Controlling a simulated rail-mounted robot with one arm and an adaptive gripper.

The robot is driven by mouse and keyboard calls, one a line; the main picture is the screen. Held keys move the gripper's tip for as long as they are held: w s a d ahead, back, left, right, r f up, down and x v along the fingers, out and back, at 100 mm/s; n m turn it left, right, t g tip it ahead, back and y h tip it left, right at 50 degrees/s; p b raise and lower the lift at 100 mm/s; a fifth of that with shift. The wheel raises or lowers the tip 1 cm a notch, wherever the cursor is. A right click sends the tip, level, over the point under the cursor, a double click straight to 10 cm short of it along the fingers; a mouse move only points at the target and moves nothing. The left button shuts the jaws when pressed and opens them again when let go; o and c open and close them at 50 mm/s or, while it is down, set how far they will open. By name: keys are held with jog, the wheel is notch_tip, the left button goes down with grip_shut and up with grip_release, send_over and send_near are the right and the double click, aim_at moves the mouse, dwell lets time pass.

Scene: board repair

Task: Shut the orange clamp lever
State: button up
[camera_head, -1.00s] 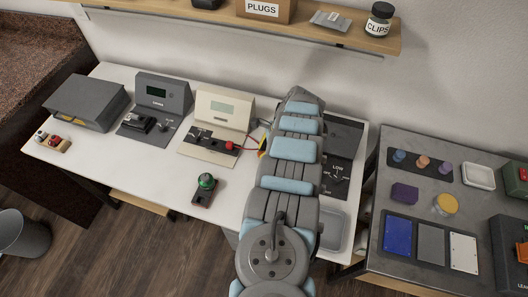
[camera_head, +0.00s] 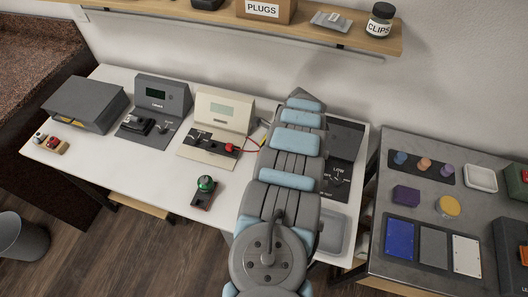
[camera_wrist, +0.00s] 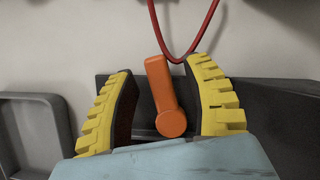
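The orange clamp lever (camera_wrist: 160,88) shows in the wrist view, standing nearly upright with a slight lean and its round pivot end low. My gripper (camera_wrist: 160,82) is open, with one yellow ribbed finger on each side of the lever. A gap shows between the left finger and the lever, and a smaller one between the lever and the right finger. A pale blue surface in the foreground covers the area below the pivot.
A red cable (camera_wrist: 184,60) loops down just behind the lever's top. A dark box (camera_wrist: 275,105) stands behind and right of the fingers; a grey tray (camera_wrist: 68,118) lies at left. In the head view, a cream instrument (camera_head: 224,108) and a green-knobbed unit (camera_head: 204,192) stand left of my arm.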

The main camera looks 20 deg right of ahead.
jog(key=shift+r, duration=0.1)
jog(key=v, duration=1.2)
dwell(0.7)
